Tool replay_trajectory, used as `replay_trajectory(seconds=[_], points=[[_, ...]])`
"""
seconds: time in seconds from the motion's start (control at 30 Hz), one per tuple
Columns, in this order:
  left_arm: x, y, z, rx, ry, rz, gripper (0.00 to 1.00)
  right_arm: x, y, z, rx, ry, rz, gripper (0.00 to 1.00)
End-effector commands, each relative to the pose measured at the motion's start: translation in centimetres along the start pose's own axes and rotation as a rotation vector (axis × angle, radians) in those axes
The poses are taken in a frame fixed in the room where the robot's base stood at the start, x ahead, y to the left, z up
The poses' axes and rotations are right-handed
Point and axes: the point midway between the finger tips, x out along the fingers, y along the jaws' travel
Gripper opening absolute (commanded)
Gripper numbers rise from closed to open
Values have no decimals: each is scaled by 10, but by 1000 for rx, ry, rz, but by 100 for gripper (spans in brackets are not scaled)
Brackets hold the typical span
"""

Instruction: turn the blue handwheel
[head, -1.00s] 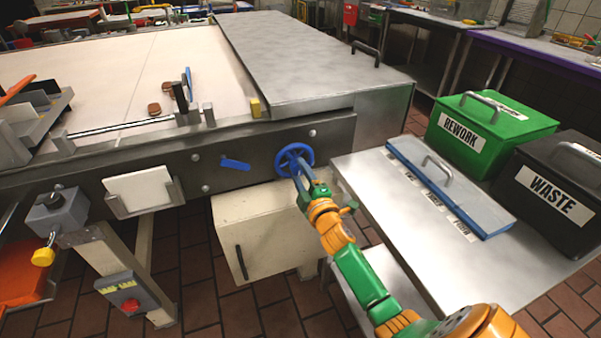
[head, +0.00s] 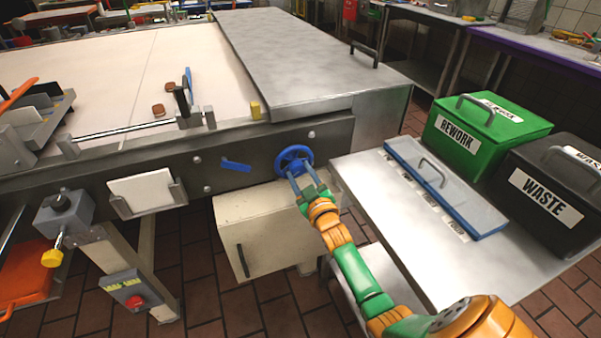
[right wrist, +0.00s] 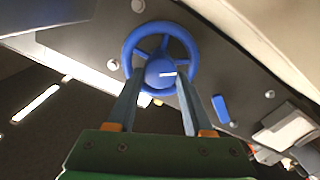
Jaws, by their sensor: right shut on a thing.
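The blue handwheel (head: 294,156) is mounted on the dark front panel (head: 258,147) of the long table. It also shows in the right wrist view (right wrist: 160,70) with its round rim, spokes and a central hub. My right gripper (head: 298,174) reaches it from the front. In the right wrist view the two fingers of my right gripper (right wrist: 161,82) lie on either side of the hub, shut on the handwheel. The exact fingertip contact is partly hidden by the wheel. My left gripper is not in view.
A blue lever (head: 236,166) sits left of the wheel on the panel. A cream cabinet (head: 250,220) stands below it. To the right are a metal side table (head: 400,215) with a blue-edged lid (head: 470,205), a green REWORK bin (head: 480,130) and a black WASTE bin (head: 555,195).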

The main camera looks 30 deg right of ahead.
Motion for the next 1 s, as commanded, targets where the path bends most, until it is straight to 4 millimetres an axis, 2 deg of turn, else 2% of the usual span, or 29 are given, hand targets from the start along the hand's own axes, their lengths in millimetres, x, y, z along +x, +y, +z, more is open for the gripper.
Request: replay_trajectory(seconds=[0.3,0.8,0.83,0.9,0.93,1.0], points=[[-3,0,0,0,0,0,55,0,0,1,92,-4,-2,0],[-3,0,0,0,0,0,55,0,-1,2,105,-4,-2,0],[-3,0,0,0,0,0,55,0,-1,2,105,-4,-2,59],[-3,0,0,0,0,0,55,0,0,1,105,-3,-2,78],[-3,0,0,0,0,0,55,0,0,1,104,-3,-2,82],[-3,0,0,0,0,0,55,0,0,1,104,-2,-1,82]])
